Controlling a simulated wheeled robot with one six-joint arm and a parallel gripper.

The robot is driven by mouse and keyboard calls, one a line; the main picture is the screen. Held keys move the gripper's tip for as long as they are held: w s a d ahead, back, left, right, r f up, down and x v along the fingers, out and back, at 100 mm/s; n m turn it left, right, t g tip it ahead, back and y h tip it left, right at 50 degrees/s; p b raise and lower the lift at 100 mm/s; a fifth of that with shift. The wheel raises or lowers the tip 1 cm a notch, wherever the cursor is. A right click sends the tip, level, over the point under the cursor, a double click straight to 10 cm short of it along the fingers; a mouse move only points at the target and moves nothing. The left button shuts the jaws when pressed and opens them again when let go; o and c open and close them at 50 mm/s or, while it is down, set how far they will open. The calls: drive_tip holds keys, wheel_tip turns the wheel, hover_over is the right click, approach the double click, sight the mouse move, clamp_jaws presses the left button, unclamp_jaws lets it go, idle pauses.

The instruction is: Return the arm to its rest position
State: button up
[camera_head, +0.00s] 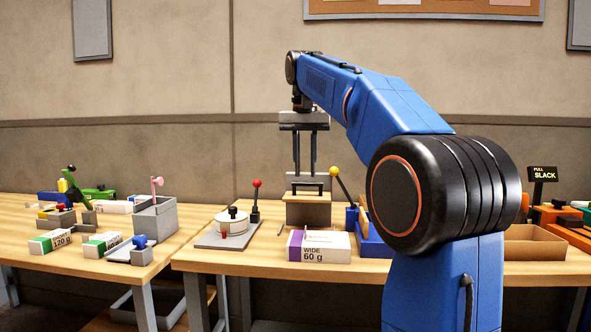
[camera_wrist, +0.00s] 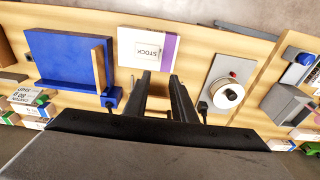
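My blue arm (camera_head: 395,105) is raised and bent. My gripper (camera_head: 305,172) hangs downward from it above the right-hand table. Its two dark fingers are apart with a gap and nothing between them. In the wrist view the fingers (camera_wrist: 160,78) also stand apart and empty. A white and purple ream marked "WIDE 60 g" (camera_head: 325,247) lies on the table nearer the camera. It also shows in the wrist view (camera_wrist: 146,48), just beyond the fingertips.
Nearby are a round white device (camera_head: 232,222), a yellow-knobbed lever (camera_head: 334,172) and a blue tray (camera_wrist: 68,62). Several reams (camera_head: 50,241) lie on the left table. A cardboard tray (camera_head: 535,243) sits right.

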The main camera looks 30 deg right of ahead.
drive_tip(key=s+a+f+n+t, duration=0.1)
drive_tip(key=s+a+f+n, duration=0.1)
drive_tip(key=s+f, duration=0.8)
drive_tip(key=s+a+f+n+t, duration=0.1)
drive_tip(key=s+a+f, duration=0.4)
drive_tip(key=s+f, duration=0.5)
drive_tip(key=s+a+f+n+t, duration=0.1)
drive_tip(key=s+a+f+n, duration=0.2)
drive_tip(key=s+f, duration=0.7)
wheel_tip(320, 180, down, 7)
drive_tip(key=shift+s+a+r+n+t+y, duration=0.1)
drive_tip(key=shift+s+a+n+t+y, duration=0.25)
drive_tip(key=shift+a, duration=0.25)
